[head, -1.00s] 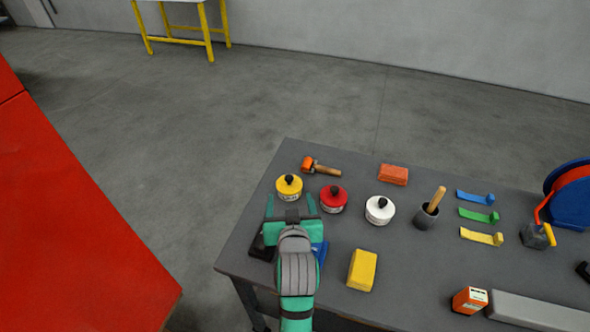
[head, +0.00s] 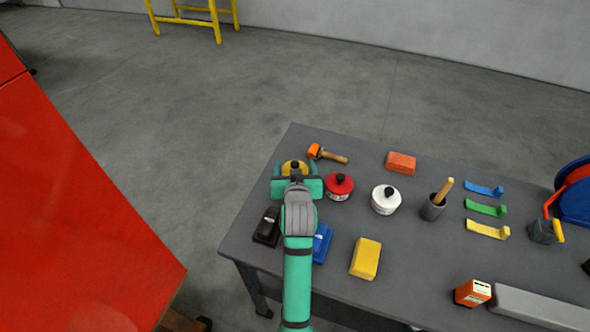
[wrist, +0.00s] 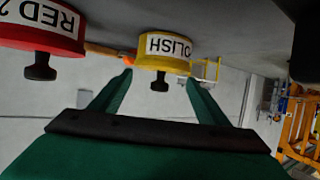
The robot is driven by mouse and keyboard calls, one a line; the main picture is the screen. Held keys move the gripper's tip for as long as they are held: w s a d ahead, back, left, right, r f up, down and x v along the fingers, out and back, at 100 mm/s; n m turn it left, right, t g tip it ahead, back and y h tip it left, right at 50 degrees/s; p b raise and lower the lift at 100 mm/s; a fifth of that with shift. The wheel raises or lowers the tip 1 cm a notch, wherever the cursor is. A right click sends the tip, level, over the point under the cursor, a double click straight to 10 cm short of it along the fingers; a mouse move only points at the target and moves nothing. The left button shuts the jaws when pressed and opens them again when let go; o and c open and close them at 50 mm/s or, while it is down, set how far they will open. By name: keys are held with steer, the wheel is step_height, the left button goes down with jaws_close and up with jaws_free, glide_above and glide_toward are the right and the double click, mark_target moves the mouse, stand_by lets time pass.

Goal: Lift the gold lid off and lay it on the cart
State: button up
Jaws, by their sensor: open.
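The gold-lidded tin (head: 293,166) stands at the far left of the grey cart (head: 400,240), partly hidden by my gripper in the head view. In the wrist view its gold lid (wrist: 165,65) with a black knob (wrist: 160,83) is on the tin, whose white label reads "OLISH". My gripper (head: 297,176) is open and empty. In the wrist view its two green fingers (wrist: 157,85) point toward the tin, one on each side of the knob. I cannot tell whether they touch the lid.
A red-lidded tin (head: 339,186) stands close on the right, then a white-lidded tin (head: 385,199). An orange mallet (head: 326,154) lies behind. Black (head: 267,226) and blue (head: 322,242) objects lie near the arm. Bare cart top shows right of the yellow block (head: 365,258).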

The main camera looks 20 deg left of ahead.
steer(key=shift+w+a+f, duration=0.15)
steer(key=shift+w, duration=0.25)
steer(key=c, duration=1.5)
steer(key=shift+f, duration=0.15)
jaws_close()
